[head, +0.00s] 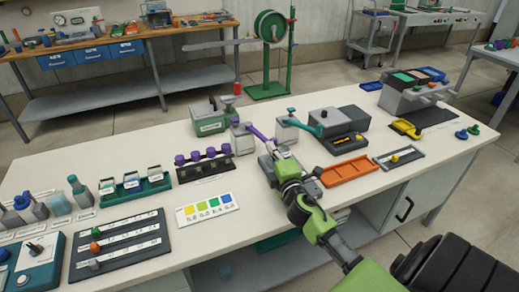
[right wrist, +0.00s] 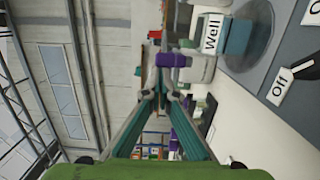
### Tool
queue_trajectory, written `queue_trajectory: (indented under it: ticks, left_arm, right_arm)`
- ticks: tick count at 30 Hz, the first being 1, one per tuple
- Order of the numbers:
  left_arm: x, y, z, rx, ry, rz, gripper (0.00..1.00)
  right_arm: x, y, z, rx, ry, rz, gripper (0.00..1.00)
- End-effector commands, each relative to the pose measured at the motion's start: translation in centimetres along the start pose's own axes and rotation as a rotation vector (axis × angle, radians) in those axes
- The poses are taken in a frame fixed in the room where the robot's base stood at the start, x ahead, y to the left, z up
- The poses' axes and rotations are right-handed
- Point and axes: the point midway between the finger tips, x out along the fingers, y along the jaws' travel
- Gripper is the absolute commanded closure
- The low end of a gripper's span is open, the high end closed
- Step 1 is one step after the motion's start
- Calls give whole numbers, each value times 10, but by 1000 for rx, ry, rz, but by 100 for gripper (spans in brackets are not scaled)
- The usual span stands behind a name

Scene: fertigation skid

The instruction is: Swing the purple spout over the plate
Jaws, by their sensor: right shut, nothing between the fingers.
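I cannot make out the plate for certain; a dark round disc (right wrist: 263,32) shows in the right wrist view near a "Well" label. My left gripper is not in view.
A teal spout (head: 311,127) on another grey box (head: 288,131) stands close right of the gripper. A rack with purple knobs (head: 205,160) is on the left, an orange tray (head: 347,171) on the right.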

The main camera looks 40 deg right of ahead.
Motion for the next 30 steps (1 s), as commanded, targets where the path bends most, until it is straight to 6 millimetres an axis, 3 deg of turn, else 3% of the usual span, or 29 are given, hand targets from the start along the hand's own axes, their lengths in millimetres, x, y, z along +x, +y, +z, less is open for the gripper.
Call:
queue_trajectory:
  ticks: [6, 12, 20, 30]
  left_arm:
    - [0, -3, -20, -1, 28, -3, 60]
    - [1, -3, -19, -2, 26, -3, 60]
    - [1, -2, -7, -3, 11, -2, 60]
    - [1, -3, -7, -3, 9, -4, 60]
  right_arm:
    - [6, -1, 27, 1, -2, 0, 100]
    - [11, -1, 42, 1, -3, 0, 100]
    - [15, -1, 51, 1, -5, 1, 100]
    - [16, 1, 54, 0, -10, 3, 100]
